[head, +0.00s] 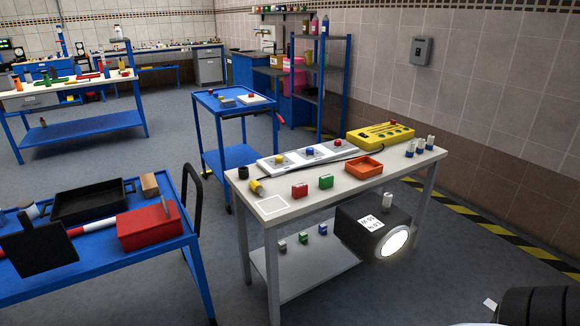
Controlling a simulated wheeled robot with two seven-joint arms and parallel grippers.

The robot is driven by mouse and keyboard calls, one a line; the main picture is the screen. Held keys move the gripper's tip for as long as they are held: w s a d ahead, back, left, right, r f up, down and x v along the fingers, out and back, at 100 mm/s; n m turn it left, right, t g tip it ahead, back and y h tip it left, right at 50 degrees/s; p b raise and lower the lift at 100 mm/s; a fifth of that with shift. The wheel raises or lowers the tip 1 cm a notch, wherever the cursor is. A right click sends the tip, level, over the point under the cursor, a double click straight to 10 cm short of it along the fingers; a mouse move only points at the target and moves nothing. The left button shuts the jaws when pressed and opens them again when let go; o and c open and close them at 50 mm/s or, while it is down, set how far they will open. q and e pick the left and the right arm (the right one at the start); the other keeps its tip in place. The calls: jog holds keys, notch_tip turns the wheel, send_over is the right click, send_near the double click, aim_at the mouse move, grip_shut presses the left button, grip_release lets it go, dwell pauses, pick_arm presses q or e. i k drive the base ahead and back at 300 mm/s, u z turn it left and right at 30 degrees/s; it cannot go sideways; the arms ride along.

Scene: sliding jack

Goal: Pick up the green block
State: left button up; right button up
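A small green block (326,182) stands on the top of the grey-white table (345,197), near its front edge. A red block (299,191) stands just to its left, with a small gap between them. An orange open tray (365,167) lies to its right. Another small green block (303,238) stands on the table's lower shelf, between a grey block (283,246) and a blue block (323,229). Neither of my grippers can be made out in the head view.
A large black device with a lit round lamp (395,241) sits under the tabletop at right. A blue cart with a red box (150,226) and black tray (88,202) stands at left. Another blue cart (237,101) stands behind. Floor shows between the left cart and table.

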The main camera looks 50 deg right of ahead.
aim_at(326, 181)
jog(key=i, duration=1.5)
jog(key=z, duration=3.05)
jog(key=i, duration=0.9)
jog(key=u, duration=1.3)
